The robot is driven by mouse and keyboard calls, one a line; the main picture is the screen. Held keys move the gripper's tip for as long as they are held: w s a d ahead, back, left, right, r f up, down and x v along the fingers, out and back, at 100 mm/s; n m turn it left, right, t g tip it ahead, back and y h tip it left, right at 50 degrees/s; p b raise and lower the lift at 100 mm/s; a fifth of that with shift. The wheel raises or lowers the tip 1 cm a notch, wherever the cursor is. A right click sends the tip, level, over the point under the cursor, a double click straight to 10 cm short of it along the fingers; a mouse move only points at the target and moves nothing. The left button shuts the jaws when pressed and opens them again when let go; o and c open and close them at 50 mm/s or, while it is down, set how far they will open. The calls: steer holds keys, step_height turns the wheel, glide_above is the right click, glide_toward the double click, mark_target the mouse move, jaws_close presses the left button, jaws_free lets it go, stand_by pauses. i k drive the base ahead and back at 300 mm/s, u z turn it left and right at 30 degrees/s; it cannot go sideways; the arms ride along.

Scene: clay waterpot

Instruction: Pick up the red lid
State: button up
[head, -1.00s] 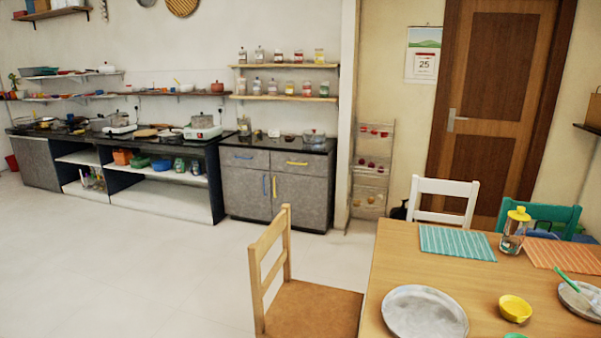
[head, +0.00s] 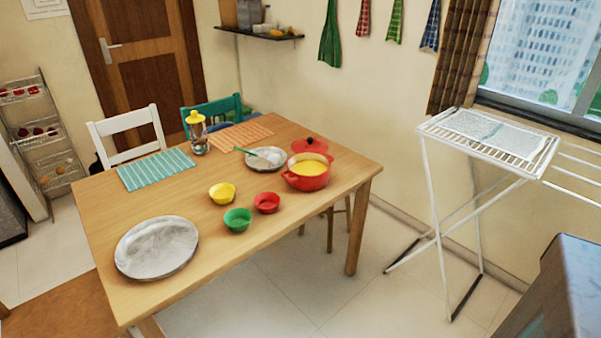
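The red lid (head: 310,146) with a dark knob is at the far right part of the wooden table (head: 285,210). It is just behind the red pot (head: 308,173), which is open and holds something yellow. The pot hides the lid's lower front edge, and I cannot tell whether the lid lies flat or leans. My gripper is not in view.
A metal plate with a green-handled utensil (head: 263,157) is left of the pot. Red (head: 267,203), green (head: 237,220) and yellow (head: 222,194) bowls stand in front. A large metal plate (head: 157,247) is near left. A drying rack (head: 440,215) stands right; floor between is clear.

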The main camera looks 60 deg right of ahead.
mark_target(317, 145)
steer(key=u, duration=1.1)
steer(key=k, duration=0.15)
steer(key=z, duration=3.15)
steer(key=k, duration=0.6)
steer(key=u, duration=0.25)
steer(key=i, duration=0.5)
steer(key=z, duration=0.15)
